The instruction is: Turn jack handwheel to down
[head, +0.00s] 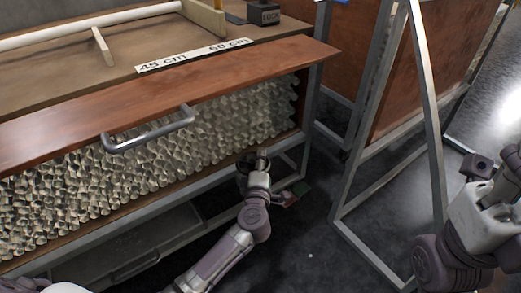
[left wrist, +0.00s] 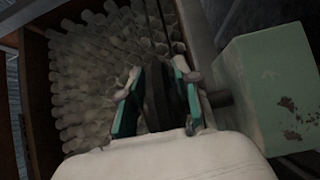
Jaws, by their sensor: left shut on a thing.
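My left gripper (head: 257,158) is at the right end of the bench, low in front of the stacked tubes. In the left wrist view its green-edged fingers (left wrist: 157,97) are closed around a dark upright piece (left wrist: 160,100), which looks like part of the jack handwheel. Most of the wheel is hidden by the gripper, and its turned position cannot be told. A worn green block (left wrist: 270,90) with a short round stub stands just right of the fingers. My right gripper (head: 492,163) is at the right edge, partly cut off.
Clear tubes (head: 150,165) fill the rack under the bench's wooden front edge (head: 200,85). A drawer-like handle (head: 148,133) sticks out there. A grey metal frame (head: 432,110) with a brown panel stands to the right. Dark floor (head: 310,250) lies open between them.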

